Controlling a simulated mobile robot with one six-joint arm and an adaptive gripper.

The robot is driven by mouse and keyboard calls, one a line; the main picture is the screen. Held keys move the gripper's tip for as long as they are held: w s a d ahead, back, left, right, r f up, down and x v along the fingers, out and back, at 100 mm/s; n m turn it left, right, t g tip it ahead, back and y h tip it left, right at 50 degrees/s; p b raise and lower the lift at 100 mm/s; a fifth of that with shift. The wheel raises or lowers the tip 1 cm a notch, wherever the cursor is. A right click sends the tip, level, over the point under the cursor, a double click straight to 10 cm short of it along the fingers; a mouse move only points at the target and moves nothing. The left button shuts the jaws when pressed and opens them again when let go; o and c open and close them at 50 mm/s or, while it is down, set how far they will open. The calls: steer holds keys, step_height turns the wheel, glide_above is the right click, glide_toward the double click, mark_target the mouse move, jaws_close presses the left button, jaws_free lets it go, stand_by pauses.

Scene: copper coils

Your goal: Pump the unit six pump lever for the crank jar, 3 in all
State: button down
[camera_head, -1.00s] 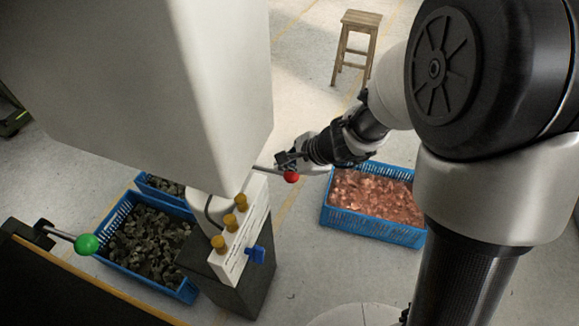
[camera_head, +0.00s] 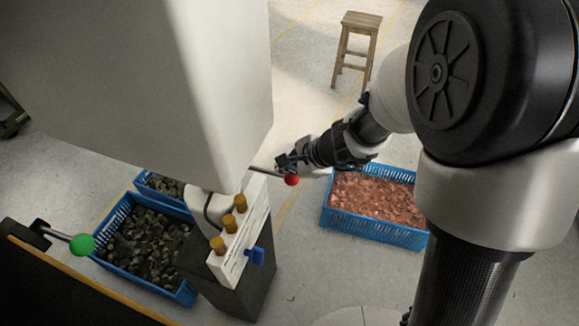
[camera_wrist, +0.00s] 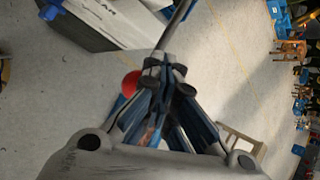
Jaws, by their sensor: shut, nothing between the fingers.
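A lever with a red ball end (camera_head: 291,180) sticks out to the right from behind the white cabinet. The red ball also shows in the wrist view (camera_wrist: 131,84), beside my fingers. My gripper (camera_head: 284,161) is at the lever's ball end, just above the red ball. In the wrist view my fingertips (camera_wrist: 165,76) are together at the lever's dark rod (camera_wrist: 178,22), with nothing held between them. Whether they touch the rod is unclear. A second lever with a green ball (camera_head: 82,245) is at lower left. No unit number or jar is readable.
A white cabinet (camera_head: 150,80) blocks the upper left. A panel with yellow knobs (camera_head: 230,223) and a blue handle (camera_head: 254,256) stands below it. Blue crates hold dark lumps (camera_head: 145,240) and copper pieces (camera_head: 375,200). A wooden stool (camera_head: 358,45) stands behind on open floor.

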mark_target(289, 176)
steer(key=shift+s+d+f+b, duration=0.15)
steer(key=shift+f+b, duration=0.4)
steer(key=shift+f, duration=0.4)
steer(key=shift+d+f+b, duration=0.15)
steer(key=shift+f+b, duration=0.4)
steer(key=shift+f, duration=0.35)
stand_by(1.2)
steer(key=shift+r, duration=0.1)
stand_by(0.4)
steer(key=shift+w+a+r+p, duration=0.1)
steer(key=shift+a+r+p, duration=0.1)
steer(key=shift+r+p, duration=0.9)
steer(key=shift+w+a+r+p, duration=0.1)
steer(key=shift+a+r+p, duration=0.05)
steer(key=shift+r+p, duration=0.9)
steer(key=shift+w+a+r+p, duration=0.1)
steer(key=shift+a+r+p, duration=0.1)
steer(key=shift+r+p, duration=0.9)
steer(key=shift+r, duration=0.4)
steer(key=r+p, duration=0.2)
steer(key=r, duration=0.1)
steer(key=r+p, duration=0.1)
steer(key=shift+w+a+r, duration=0.1)
steer(key=shift+a+r, duration=0.2)
steer(key=shift+r, duration=0.05)
steer(key=shift+p, duration=0.3)
